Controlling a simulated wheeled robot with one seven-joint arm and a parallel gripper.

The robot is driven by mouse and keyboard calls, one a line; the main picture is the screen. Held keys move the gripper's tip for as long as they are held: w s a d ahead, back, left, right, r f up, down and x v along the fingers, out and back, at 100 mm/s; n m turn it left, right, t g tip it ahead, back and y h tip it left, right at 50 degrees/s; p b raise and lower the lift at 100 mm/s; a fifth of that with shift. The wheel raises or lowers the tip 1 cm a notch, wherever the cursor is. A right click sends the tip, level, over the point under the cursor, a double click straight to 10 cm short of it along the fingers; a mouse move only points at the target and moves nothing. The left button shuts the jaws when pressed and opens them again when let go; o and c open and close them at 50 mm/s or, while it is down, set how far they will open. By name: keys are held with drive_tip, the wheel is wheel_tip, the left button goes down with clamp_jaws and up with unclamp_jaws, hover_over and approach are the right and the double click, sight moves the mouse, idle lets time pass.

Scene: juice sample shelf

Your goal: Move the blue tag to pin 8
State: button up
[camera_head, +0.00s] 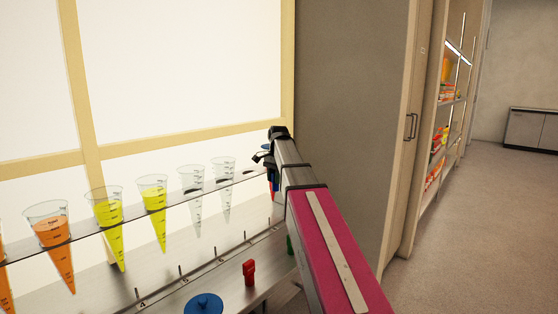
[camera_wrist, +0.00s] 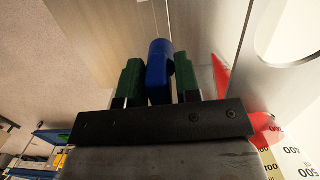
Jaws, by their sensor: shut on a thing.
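The blue tag (camera_wrist: 158,62) is held upright between the green finger pads of my gripper (camera_wrist: 160,80) in the wrist view. In the head view my gripper (camera_head: 268,157) is at the far right end of the cone shelf, and a bit of dark blue shows beside it. The pins stand in a row along the ledge (camera_head: 210,264), with the numbers 4 and 5 legible at the near end. Pin 8 cannot be made out; my arm covers the far end of the row.
Cones of orange (camera_head: 54,240) and yellow (camera_head: 107,215) juice, and two clear cones (camera_head: 193,190), hang in the clear shelf. A red cone (camera_wrist: 222,68) is close beside my gripper. A red tag (camera_head: 249,272) and a blue round piece (camera_head: 203,304) are in front. A grey panel (camera_head: 350,90) stands right.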

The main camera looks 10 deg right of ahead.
drive_tip(key=shift+s+a+f, duration=0.45)
drive_tip(key=shift+a+f, duration=0.1)
drive_tip(key=shift+f, duration=1.05)
drive_tip(key=shift+s+a+f, duration=0.45)
drive_tip(key=shift+a+f, duration=0.1)
drive_tip(key=shift+f, duration=1.05)
drive_tip(key=shift+s+a+f, duration=0.45)
drive_tip(key=shift+a+f, duration=0.1)
drive_tip(key=shift+f, duration=1.05)
drive_tip(key=shift+f, duration=2)
drive_tip(key=o, duration=1)
drive_tip(key=shift+c, duration=0.2)
drive_tip(key=shift+r, duration=0.15)
